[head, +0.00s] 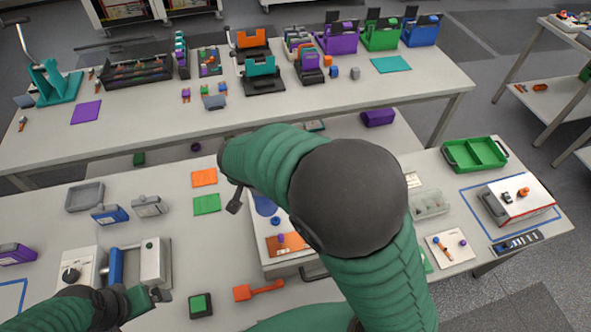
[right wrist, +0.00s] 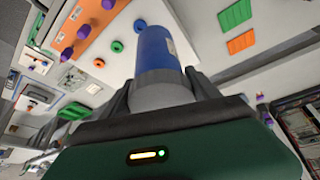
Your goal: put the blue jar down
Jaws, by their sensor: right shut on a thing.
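The blue jar (right wrist: 157,52) fills the middle of the right wrist view, with a grey band at its end nearest the gripper. My right gripper (right wrist: 160,95) is shut on this grey end, one dark finger on each side. In the head view the jar (head: 265,205) is partly hidden by my right arm, and it appears over the back left of a white device (head: 270,262) with an orange plate. I cannot tell whether the jar touches anything below. My left gripper (head: 150,296) is at the lower left, near a device with a blue cylinder; its opening is unclear.
Orange (head: 204,178) and green (head: 207,204) mats lie left of the jar. A black-and-green block (head: 200,305) and an orange tool (head: 258,290) lie in front. A green tray (head: 475,155) and clear box (head: 430,203) stand right. Bare table lies between the mats and the left device.

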